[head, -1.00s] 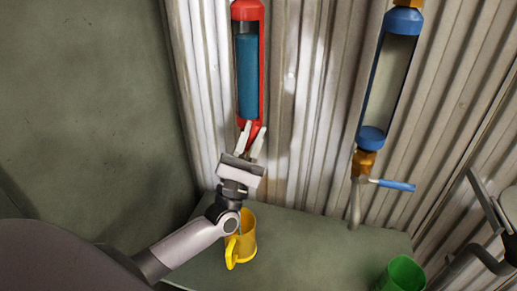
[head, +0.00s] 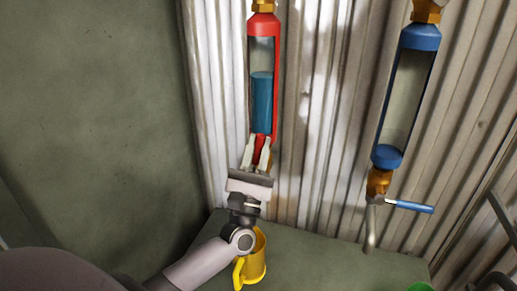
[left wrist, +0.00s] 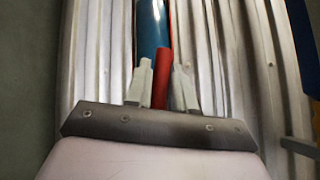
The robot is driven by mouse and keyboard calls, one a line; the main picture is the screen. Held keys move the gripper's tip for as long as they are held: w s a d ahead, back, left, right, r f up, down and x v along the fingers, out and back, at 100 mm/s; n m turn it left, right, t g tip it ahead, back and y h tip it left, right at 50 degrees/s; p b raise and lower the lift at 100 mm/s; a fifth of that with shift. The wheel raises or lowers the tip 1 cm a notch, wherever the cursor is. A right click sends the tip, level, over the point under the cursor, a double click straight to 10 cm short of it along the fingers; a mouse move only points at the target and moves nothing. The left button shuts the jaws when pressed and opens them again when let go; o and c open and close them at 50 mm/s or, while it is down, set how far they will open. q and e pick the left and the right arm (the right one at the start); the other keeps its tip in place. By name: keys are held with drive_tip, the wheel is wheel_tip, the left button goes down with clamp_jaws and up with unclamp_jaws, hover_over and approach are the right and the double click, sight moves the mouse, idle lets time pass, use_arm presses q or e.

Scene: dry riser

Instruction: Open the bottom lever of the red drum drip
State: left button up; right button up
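The red drum drip (head: 276,70) hangs upright on the corrugated wall, its glass partly filled with teal liquid. In the left wrist view its red lever (left wrist: 161,78) stands out between my fingers. My left gripper (head: 259,146) is at the bottom of this drip, fingers pointing up. In the left wrist view the gripper (left wrist: 160,85) is open, one finger on each side of the lever, with narrow gaps. The fingers and palm hide the drip's lower fittings. A yellow mug (head: 255,265) stands below, partly behind my left arm. My right gripper is not in view.
A blue drum drip (head: 421,40) hangs to the right, with a blue-handled lever (head: 410,206) and a spout. The green-grey table (head: 320,255) is clear between the mug and a green cup (head: 418,287) at the bottom edge.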

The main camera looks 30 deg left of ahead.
sight(257, 155)
use_arm(q)
drive_tip(key=shift+o, duration=1)
drive_tip(key=b+v, duration=0.1)
drive_tip(key=v, duration=0.5)
drive_tip(key=shift+w+f, duration=0.1)
drive_tip(key=shift+s+d+f, duration=0.1)
drive_tip(key=shift+s+f, duration=0.25)
drive_tip(key=shift+s, duration=0.1)
